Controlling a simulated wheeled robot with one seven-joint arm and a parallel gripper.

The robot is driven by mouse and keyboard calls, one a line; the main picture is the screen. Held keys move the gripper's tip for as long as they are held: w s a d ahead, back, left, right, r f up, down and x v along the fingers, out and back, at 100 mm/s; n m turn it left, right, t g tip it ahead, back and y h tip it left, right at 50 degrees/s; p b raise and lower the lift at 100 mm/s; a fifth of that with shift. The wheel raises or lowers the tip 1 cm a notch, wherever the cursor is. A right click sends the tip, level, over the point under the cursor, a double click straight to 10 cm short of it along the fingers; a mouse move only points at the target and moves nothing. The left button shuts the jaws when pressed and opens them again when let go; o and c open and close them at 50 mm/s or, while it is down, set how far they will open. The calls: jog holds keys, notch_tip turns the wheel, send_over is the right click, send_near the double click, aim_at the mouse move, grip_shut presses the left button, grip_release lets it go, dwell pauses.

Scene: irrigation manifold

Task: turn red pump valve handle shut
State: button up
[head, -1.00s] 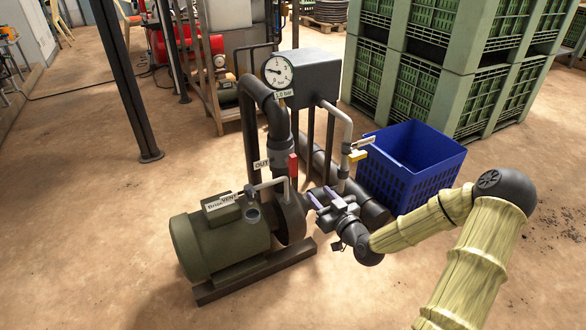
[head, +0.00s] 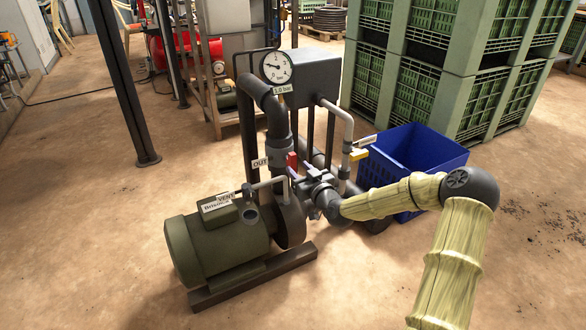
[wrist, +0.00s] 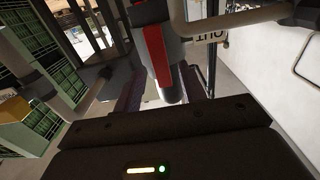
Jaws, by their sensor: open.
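The red valve handle (head: 292,160) stands upright at the dark outlet pipe (head: 278,125), beside the OUT label. My gripper (head: 301,174) is right at it, above the pump's right end. In the wrist view the red handle (wrist: 157,55) runs down toward the space between my two purple-lined fingers (wrist: 162,86). One finger is on each side, with visible gaps. The gripper is open. I cannot tell whether any finger touches the handle, and its lower end is partly hidden by dark parts.
The green pump (head: 215,245) sits just left of my gripper, with a grey vent pipe (head: 265,185) close by. A yellow-handled valve (head: 358,155) on a grey pipe and a blue crate (head: 430,165) are to the right. A pressure gauge (head: 277,67) is above.

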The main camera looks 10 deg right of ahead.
aim_at(294, 164)
jog(key=shift+b+x, duration=0.75)
jog(key=shift+x, duration=1.65)
jog(key=shift+c, duration=0.2)
grip_shut()
